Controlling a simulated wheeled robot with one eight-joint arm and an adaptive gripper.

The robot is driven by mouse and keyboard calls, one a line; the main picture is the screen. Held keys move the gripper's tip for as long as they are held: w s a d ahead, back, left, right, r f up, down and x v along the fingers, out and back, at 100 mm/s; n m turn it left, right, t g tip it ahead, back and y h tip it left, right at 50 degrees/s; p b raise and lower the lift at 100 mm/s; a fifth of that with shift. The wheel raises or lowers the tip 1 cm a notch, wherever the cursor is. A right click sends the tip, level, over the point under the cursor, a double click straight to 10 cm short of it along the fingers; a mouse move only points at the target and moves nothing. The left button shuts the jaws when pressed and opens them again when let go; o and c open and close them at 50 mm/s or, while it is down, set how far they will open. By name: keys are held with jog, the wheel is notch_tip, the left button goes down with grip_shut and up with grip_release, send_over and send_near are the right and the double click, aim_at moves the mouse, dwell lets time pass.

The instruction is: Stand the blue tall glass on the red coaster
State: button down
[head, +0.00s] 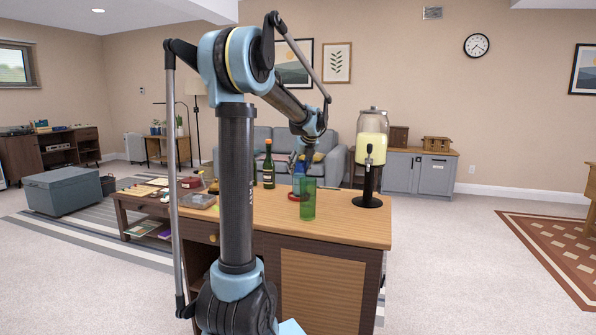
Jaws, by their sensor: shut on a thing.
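The blue tall glass (297,179) is upright over the counter in the head view, partly hidden behind a green glass (308,200). My gripper (306,162) reaches down from above and is shut on the blue glass near its top. The fingers are small and dark, so the grip shows poorly. The red coaster (292,198) lies on the counter, its right part covered by the green glass. The base of the blue glass appears right at or just above the coaster. I cannot tell whether the two touch.
Some counter between green glass and dispenser is clear.

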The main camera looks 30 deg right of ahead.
jog(key=shift+f, duration=0.4)
jog(key=c, duration=0.8)
grip_release()
jog(key=shift+o, duration=0.2)
jog(key=v, duration=1.2)
